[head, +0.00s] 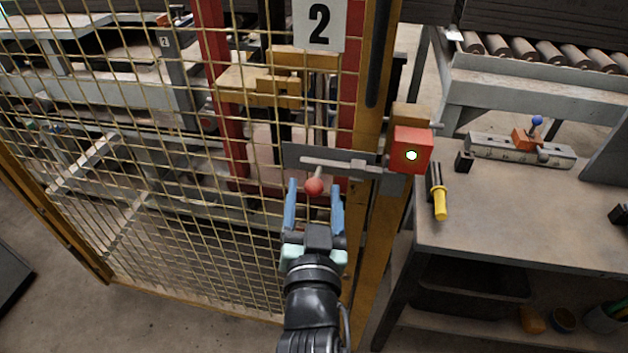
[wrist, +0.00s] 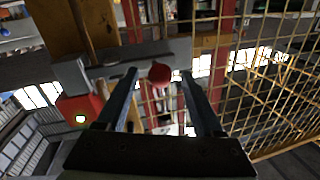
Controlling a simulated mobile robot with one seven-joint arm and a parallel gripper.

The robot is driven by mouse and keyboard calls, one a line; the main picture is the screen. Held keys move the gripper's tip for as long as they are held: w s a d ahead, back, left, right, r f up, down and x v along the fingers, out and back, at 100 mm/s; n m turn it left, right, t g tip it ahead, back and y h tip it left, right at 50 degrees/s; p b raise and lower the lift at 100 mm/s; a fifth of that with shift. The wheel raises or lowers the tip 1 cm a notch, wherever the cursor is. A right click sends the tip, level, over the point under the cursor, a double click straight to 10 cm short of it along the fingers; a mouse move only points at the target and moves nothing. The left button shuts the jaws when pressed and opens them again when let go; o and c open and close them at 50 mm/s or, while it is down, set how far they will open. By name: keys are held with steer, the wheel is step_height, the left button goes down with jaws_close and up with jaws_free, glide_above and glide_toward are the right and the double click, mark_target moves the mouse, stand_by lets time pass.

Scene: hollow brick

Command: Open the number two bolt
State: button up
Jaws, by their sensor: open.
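The number two sign (head: 319,24) hangs at the top of the yellow mesh gate (head: 180,200). Below it a grey sliding bolt (head: 335,165) lies across a dark plate on the gate, its right end at the red box (head: 412,148) on the post. A red ball knob (head: 314,186) hangs from the bolt's left part. My gripper (head: 314,190) is open, with its blue fingers on either side of the knob. In the wrist view the knob (wrist: 159,73) shows between the fingertips (wrist: 158,78). I cannot tell whether either finger touches it.
A workbench (head: 500,215) stands to the right of the post, with a yellow-handled tool (head: 439,202) near its left edge and a clamp with a blue knob (head: 537,121) further back. A roller conveyor (head: 540,52) is behind it. Open floor lies at the lower left.

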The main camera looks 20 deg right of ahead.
steer(key=shift+x, duration=1.2)
jaws_close()
stand_by(0.6)
